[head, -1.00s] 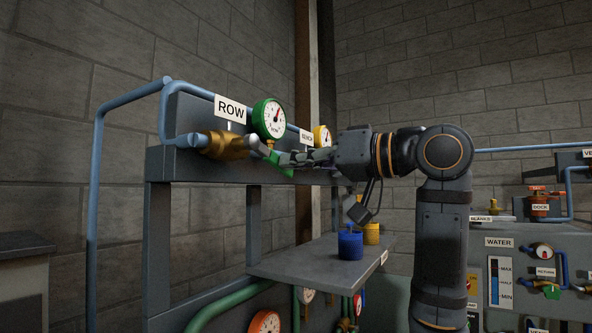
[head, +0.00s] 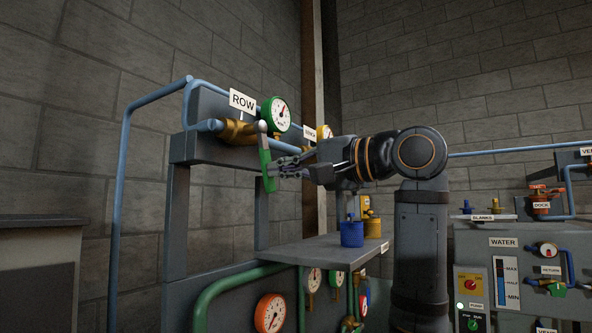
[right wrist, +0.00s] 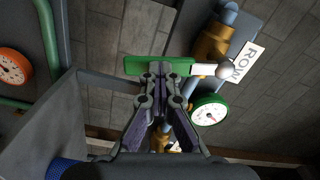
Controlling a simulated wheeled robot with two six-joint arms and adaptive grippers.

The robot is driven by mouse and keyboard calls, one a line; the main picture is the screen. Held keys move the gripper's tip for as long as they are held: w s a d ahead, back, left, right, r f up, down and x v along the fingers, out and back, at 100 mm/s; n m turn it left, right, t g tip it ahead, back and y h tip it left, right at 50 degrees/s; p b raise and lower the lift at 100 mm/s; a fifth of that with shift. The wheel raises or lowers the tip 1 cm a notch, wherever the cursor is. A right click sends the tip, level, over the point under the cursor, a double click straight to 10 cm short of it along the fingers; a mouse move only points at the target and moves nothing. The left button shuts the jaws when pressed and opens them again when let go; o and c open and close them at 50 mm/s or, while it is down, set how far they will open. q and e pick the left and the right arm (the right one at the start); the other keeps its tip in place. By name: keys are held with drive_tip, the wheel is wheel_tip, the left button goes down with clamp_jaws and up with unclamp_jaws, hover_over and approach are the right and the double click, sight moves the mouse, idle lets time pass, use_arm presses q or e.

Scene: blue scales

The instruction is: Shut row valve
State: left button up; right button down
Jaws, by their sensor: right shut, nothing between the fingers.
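The row valve is a brass body (head: 235,131) on a blue pipe under the ROW sign (head: 242,101). Its lever has a metal shank and a green handle (head: 266,168), which hangs almost straight down, across the pipe. My right gripper (head: 276,166) is shut and empty, its fingertips at the right side of the handle. In the right wrist view the shut fingertips (right wrist: 162,73) meet the edge of the green handle (right wrist: 150,65) and appear to touch it. The brass body (right wrist: 212,43) also shows there. My left gripper is out of view.
A green-rimmed gauge (head: 277,114) sits just right of the ROW sign, with a second sign and yellow gauge (head: 324,132) behind my right wrist. A shelf (head: 310,250) below holds blue (head: 352,234) and yellow containers. A water panel (head: 510,270) stands at right.

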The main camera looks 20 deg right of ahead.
drive_tip(key=a+m+b, duration=0.1)
drive_tip(key=s+m+b, duration=0.1)
drive_tip(key=m, duration=0.1)
drive_tip(key=shift+s+a+f, duration=0.1)
drive_tip(key=shift+a+f, duration=0.1)
drive_tip(key=shift+a, duration=0.15)
idle(0.4)
drive_tip(key=c, duration=1.5)
unclamp_jaws()
drive_tip(key=o, duration=0.9)
drive_tip(key=shift+w+a, duration=0.3)
drive_tip(key=shift+a, duration=0.2)
drive_tip(key=o, duration=0.6)
drive_tip(key=shift+d, duration=0.1)
